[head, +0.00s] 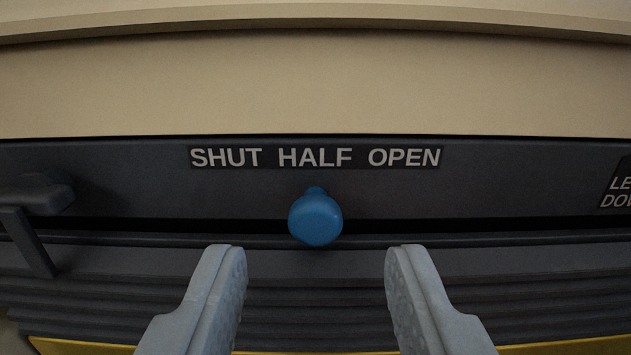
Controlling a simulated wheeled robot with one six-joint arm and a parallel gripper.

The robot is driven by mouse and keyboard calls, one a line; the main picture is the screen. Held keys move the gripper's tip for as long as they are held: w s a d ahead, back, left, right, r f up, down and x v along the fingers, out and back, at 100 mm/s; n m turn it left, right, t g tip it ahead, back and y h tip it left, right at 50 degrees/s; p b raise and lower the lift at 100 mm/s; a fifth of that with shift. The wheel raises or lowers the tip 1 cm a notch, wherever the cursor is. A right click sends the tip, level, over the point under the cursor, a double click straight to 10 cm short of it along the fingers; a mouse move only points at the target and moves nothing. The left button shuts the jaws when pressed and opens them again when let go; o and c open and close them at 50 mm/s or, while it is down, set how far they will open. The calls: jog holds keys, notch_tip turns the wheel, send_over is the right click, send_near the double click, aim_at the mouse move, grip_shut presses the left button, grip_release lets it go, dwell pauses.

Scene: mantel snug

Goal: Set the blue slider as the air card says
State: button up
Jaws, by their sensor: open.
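The blue slider (315,217) is a round knob on a dark panel, in the middle of the head view. It stands below the word HALF on the label strip (315,158), which reads SHUT, HALF, OPEN from left to right. My gripper (317,262) is open and empty. Its two grey fingers are apart, one to the left and one to the right of the knob, with their tips a little below it in the picture. Neither finger appears to touch the knob. The air card is not in view.
A dark handle or latch (37,194) sticks out at the left. A partly cut-off label (618,190) with "LE" and "DO" is at the right edge. A beige ledge (315,85) runs above the panel. Dark slats and a yellow strip (75,346) lie below.

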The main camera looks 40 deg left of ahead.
aim_at(315, 212)
jog(key=shift+x, duration=1.45)
grip_shut()
